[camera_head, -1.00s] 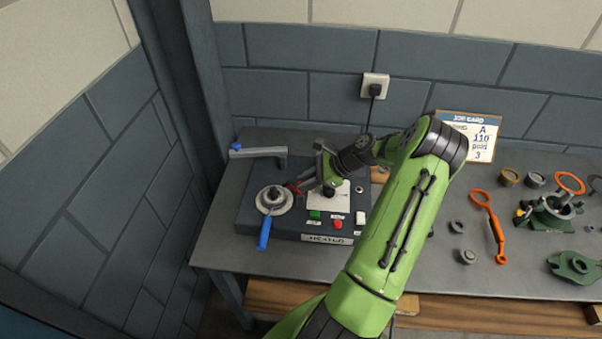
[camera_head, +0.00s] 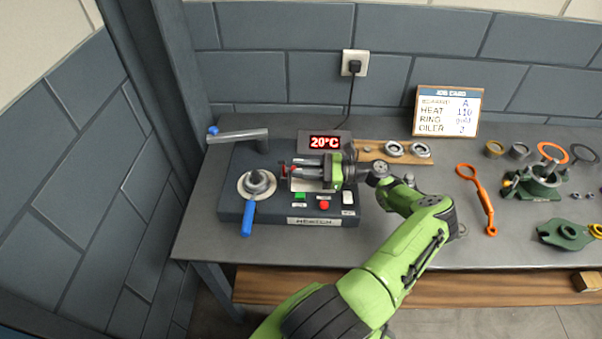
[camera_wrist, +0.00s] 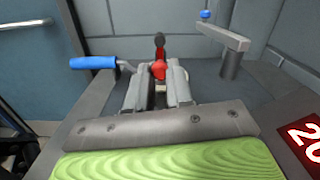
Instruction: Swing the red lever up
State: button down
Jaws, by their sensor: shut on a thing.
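The red lever (camera_wrist: 158,69) shows in the wrist view between the tips of my gripper's two grey fingers, with a dark upper part above the red. In the head view a small piece of the red lever (camera_head: 284,170) shows at the fingertips, on the heater's top. My gripper (camera_head: 289,169) lies level over the heater, pointing left, shut on the lever; it fills the lower middle of the wrist view (camera_wrist: 158,75). The heater (camera_head: 235,206) is a dark box on the bench. The fingers and palm hide much of the lever.
Left on the heater is a round fitting with a blue-handled arm (camera_head: 248,217); behind it stands a grey arm with a blue knob (camera_head: 238,136). A display (camera_head: 325,142) reads 20°C. Green and red buttons (camera_head: 324,205) sit in front. An orange tool (camera_head: 482,200) lies right.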

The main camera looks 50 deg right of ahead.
jog(key=shift+s+f+t+b, duration=0.1)
jog(key=shift+f+t+b, duration=0.1)
jog(key=shift+t+b, duration=0.1)
dwell(0.4)
jog(key=c, duration=1)
grip_release()
notch_tip(320, 180, up, 10)
jog(key=p, duration=0.1)
